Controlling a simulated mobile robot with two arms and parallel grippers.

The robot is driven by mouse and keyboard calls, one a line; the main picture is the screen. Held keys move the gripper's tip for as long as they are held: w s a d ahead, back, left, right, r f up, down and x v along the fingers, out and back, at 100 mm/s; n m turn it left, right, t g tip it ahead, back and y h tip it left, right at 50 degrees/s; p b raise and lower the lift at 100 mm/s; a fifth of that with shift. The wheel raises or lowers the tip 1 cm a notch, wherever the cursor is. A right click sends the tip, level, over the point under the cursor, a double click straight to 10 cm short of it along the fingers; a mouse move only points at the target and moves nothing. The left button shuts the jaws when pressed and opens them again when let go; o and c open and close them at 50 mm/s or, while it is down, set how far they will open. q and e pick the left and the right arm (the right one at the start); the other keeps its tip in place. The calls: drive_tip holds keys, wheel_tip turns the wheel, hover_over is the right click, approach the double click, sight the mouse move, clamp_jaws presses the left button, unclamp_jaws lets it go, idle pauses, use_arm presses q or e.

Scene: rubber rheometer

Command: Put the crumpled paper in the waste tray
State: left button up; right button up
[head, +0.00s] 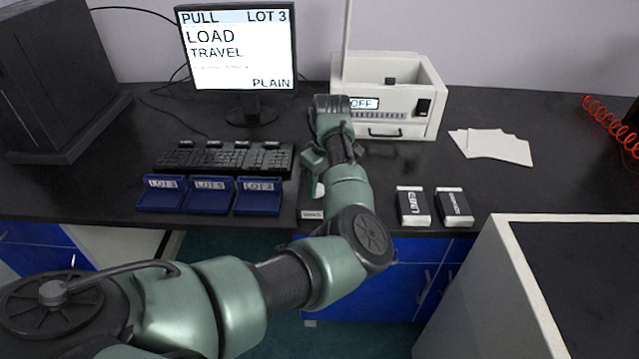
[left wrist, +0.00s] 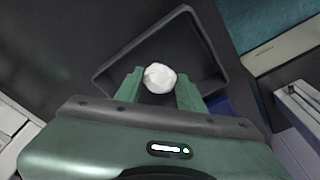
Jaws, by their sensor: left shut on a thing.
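The crumpled paper (left wrist: 159,78) is a small white ball between the two green fingers of my left gripper (left wrist: 158,84) in the left wrist view. The gripper is shut on it. Behind the paper in that view is a dark, shallow rectangular tray (left wrist: 207,42); the paper appears over its inside, but its height above the floor is unclear. In the head view my left gripper (head: 314,163) points down near the table's front edge, above a small label (head: 311,214) too small to read surely. My arm hides most of the tray there. My right gripper is not in view.
Blue bins (head: 209,196) and a keyboard (head: 222,158) lie left of my gripper. A white machine (head: 420,105) marked OFF stands behind. Two small boxes (head: 412,207) and paper sheets (head: 490,146) lie to the right. A monitor (head: 240,48) stands at the back.

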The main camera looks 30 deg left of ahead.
use_arm(q)
drive_tip(key=shift+f, duration=0.15)
drive_tip(key=o, duration=1.3)
drive_tip(key=shift+f, duration=0.1)
drive_tip(key=r, duration=0.4)
drive_tip(key=d+r, duration=0.1)
drive_tip(key=r, duration=0.7)
drive_tip(key=shift+s+d+r, duration=0.2)
drive_tip(key=shift+d, duration=0.15)
